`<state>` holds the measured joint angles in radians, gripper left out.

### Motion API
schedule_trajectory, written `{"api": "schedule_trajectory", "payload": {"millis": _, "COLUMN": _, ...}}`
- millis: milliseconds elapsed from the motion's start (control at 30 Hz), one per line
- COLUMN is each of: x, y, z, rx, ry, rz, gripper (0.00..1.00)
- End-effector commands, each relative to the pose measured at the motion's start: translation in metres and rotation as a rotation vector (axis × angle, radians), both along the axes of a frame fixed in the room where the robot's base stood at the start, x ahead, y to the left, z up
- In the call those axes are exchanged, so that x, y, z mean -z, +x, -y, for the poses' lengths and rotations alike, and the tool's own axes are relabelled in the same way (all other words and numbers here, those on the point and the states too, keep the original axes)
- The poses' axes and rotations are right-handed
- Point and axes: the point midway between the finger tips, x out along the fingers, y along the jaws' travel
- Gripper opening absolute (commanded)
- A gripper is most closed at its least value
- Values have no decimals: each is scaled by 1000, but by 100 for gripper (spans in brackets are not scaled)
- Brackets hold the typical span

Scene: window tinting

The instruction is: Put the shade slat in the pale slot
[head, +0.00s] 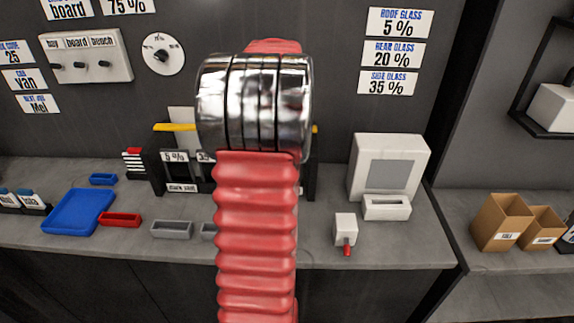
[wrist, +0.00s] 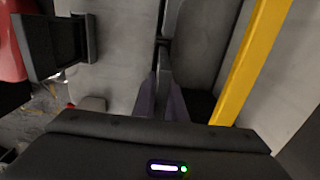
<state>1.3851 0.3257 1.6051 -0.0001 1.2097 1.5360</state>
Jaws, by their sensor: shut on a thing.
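My gripper (wrist: 163,100) shows in the wrist view with its two dark purplish fingers close together. It is shut on a narrow dark grey piece (wrist: 166,52), which I take for the shade slat; most of it is hard to make out. In the head view my arm hides the gripper and the piece. A black rack (head: 155,172) stands at the back of the bench, partly behind my arm, with labels 5 % and 35. I cannot tell for sure which opening is the pale slot. A white box (head: 386,208) with an opening stands at the right.
A yellow bar (wrist: 250,62) runs close to the right of my gripper in the wrist view. A blue tray (head: 78,212), red bin (head: 121,220) and grey bin (head: 171,229) stand left. A white machine (head: 390,152) and a small white box (head: 345,229) stand right.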

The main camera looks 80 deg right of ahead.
Motion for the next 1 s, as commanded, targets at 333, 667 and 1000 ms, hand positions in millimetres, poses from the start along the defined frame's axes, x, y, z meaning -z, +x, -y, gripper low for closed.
{"api": "schedule_trajectory", "payload": {"millis": 333, "x": 35, "y": 0, "z": -1, "rx": -1, "ry": 2, "rz": 0, "gripper": 0}}
{"api": "schedule_trajectory", "payload": {"millis": 667, "x": 36, "y": 1, "z": 0, "rx": -2, "ry": 1, "rz": 0, "gripper": 0}}
{"api": "schedule_trajectory", "payload": {"millis": 1000, "x": 37, "y": 1, "z": 0, "rx": -2, "ry": 1, "rz": 0, "gripper": 29}}
